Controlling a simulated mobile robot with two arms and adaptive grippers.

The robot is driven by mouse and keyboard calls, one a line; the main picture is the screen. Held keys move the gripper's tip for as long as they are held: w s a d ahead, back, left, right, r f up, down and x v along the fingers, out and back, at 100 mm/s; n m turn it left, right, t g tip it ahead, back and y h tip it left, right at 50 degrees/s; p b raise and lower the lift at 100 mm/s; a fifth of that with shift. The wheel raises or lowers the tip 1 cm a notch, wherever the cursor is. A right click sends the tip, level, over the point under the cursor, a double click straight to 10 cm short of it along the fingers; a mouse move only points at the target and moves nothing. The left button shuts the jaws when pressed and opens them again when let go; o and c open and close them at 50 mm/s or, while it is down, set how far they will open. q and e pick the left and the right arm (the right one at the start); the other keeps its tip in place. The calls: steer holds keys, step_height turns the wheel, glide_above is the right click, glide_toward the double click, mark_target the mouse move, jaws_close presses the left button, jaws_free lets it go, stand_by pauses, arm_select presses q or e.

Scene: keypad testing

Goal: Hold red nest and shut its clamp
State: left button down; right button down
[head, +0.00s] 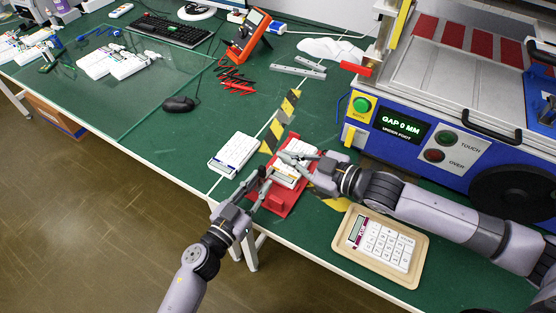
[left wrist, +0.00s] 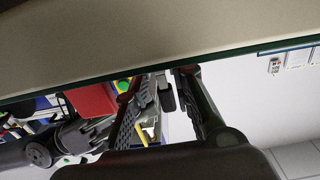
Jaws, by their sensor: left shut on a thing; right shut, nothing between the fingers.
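The red nest (head: 284,201) stands at the front edge of the green table. A white calculator-like keypad (head: 287,175) lies in it, partly covered by my right gripper. My left gripper (head: 262,186) is shut on the nest's left side, at the table edge. The left wrist view shows its fingers (left wrist: 160,92) close up and a red part (left wrist: 92,100) beside them; the exact contact is hard to see. My right gripper (head: 291,157) is shut and empty, over the nest's far end. The clamp is hidden or too small to tell, so its state is unclear.
A beige tray (head: 342,248) with a big-button keypad is at the right front. The blue test machine (head: 455,165), reading GAP 0 MM, stands behind my right arm. A black mouse (head: 179,104) lies on open table at left.

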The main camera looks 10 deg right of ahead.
steer(key=v, duration=0.7)
steer(key=shift+w+d, duration=0.25)
steer(key=shift+r, duration=0.1)
arm_select(q)
steer(key=c, duration=1.3)
jaws_free()
steer(key=shift+s, duration=0.1)
